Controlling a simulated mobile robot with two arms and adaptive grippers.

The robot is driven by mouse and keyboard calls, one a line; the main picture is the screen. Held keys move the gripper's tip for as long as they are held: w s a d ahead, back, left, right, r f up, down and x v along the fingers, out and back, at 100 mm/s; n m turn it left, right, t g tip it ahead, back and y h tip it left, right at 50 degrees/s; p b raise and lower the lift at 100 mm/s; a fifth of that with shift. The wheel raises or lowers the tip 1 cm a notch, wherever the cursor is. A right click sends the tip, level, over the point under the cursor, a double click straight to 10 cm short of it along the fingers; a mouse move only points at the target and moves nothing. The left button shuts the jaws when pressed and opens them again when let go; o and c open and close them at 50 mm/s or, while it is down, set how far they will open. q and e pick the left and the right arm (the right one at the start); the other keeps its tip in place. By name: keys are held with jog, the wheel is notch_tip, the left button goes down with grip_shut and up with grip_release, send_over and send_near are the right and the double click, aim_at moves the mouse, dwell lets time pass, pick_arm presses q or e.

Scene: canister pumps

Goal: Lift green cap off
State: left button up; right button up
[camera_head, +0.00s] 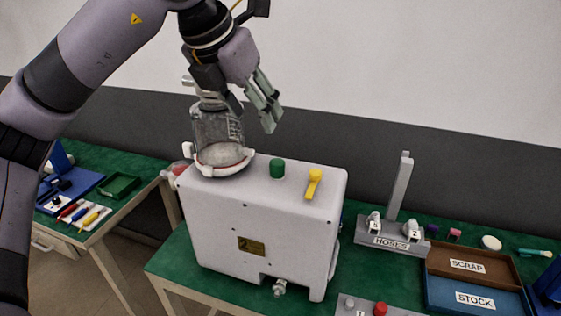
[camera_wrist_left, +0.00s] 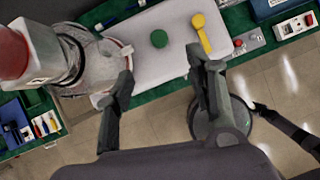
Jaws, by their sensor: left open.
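The green cap (camera_head: 277,168) is a short round knob on top of the white pump housing (camera_head: 265,210), between the clear canister and a yellow lever. It also shows in the left wrist view (camera_wrist_left: 159,38), beyond the fingertips. My left gripper (camera_head: 268,108) is open and empty, above the housing and a little above and left of the cap, apart from it. In the left wrist view its two fingers (camera_wrist_left: 163,75) stand wide apart with the housing top between them. My right gripper is not clearly seen in either view.
The clear canister (camera_head: 218,135) with a white collar stands left of the cap, close to my left gripper. The yellow lever (camera_head: 313,184) is right of the cap. A hoses stand (camera_head: 392,236), a scrap tray (camera_head: 468,265) and a stock tray (camera_head: 475,298) are farther right.

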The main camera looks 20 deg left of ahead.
pick_arm(q)
jog(key=p, duration=0.3)
send_near(277, 161)
jog(key=x, duration=0.5)
jog(key=shift+w+r, duration=0.1)
jog(key=shift+r, duration=0.05)
jog(key=p+x, duration=0.2)
jog(key=x, duration=0.2)
jog(key=shift+w+f+p, duration=0.1)
jog(key=shift+f+p, duration=0.3)
jog(key=shift+f, duration=0.05)
jog(key=shift+w+f, duration=0.15)
jog(key=shift+f, duration=0.15)
jog(key=shift+c, duration=0.4)
jog(key=shift+r, duration=0.1)
jog(key=c, duration=0.9)
